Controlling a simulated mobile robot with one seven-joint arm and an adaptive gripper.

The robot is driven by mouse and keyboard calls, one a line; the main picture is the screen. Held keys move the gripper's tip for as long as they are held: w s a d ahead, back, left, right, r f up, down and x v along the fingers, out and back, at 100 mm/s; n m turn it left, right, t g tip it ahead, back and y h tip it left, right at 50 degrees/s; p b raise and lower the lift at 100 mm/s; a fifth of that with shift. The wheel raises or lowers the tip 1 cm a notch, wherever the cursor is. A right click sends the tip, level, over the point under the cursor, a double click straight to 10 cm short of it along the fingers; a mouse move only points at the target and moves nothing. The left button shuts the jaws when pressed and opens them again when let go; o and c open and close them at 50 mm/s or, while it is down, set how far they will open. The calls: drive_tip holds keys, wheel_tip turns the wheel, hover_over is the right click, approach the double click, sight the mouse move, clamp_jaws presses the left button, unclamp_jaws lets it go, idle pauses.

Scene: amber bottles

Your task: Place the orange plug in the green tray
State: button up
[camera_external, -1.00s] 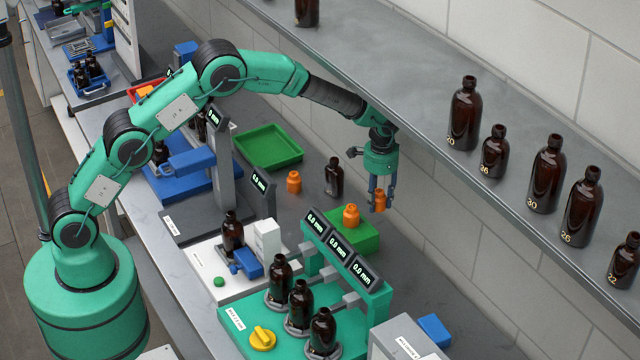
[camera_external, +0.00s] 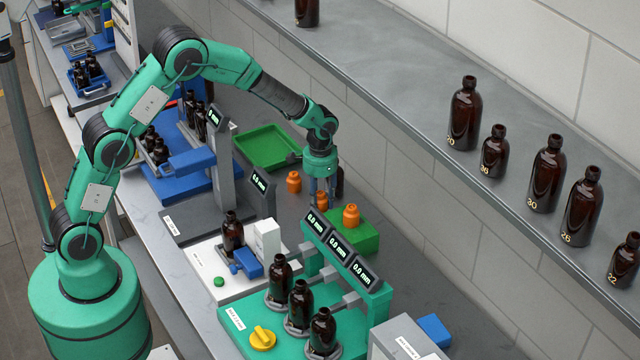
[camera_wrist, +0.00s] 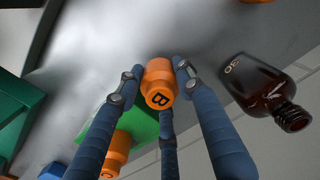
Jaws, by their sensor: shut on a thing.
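My gripper (camera_external: 321,193) is shut on an orange plug (camera_external: 321,201) and holds it above the bench, right of and nearer than the green tray. In the wrist view the held plug (camera_wrist: 158,72) sits between the blue fingers, with a dark letter B on its end. The green tray (camera_external: 296,154) is shallow, looks empty and lies on the bench at the back. A second orange plug (camera_external: 293,182) stands on the bench between tray and gripper. A third orange plug (camera_external: 351,216) stands on a green block (camera_external: 366,238); it shows in the wrist view (camera_wrist: 116,152).
A brown bottle (camera_wrist: 258,84) stands close beside my gripper, partly hidden in the external view. A green fixture (camera_external: 372,300) with displays and several bottles is in front. A grey scale column (camera_external: 222,165) stands left of the tray. A bottle shelf (camera_external: 420,95) runs along the right.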

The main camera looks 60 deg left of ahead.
drive_tip(key=shift+n, duration=0.3)
drive_tip(key=s, duration=0.3)
drive_tip(key=s+a, duration=0.1)
drive_tip(key=shift+s+f, duration=0.3)
drive_tip(key=shift+s, duration=0.05)
drive_tip(key=w+a+r+n+p, duration=0.1)
drive_tip(key=a+n, duration=0.4)
drive_tip(key=a, duration=0.7)
drive_tip(key=w+a+r+n+p, duration=0.2)
drive_tip(key=a+r+n+p, duration=0.2)
drive_tip(key=a, duration=0.9)
drive_tip(key=w+a+r+n+p, duration=0.1)
drive_tip(key=a+r+n+p, duration=0.1)
drive_tip(key=a+n, duration=0.5)
drive_tip(key=a+p, duration=0.1)
drive_tip(key=a, duration=0.5)
drive_tip(key=shift+w+r, duration=0.15)
drive_tip(key=shift+r, duration=0.1)
hover_over(260, 154)
drive_tip(key=shift+a+f, duration=0.15)
drive_tip(key=shift+f, duration=2.95)
drive_tip(key=shift+f, duration=1.9)
drive_tip(key=shift+f, duration=0.15)
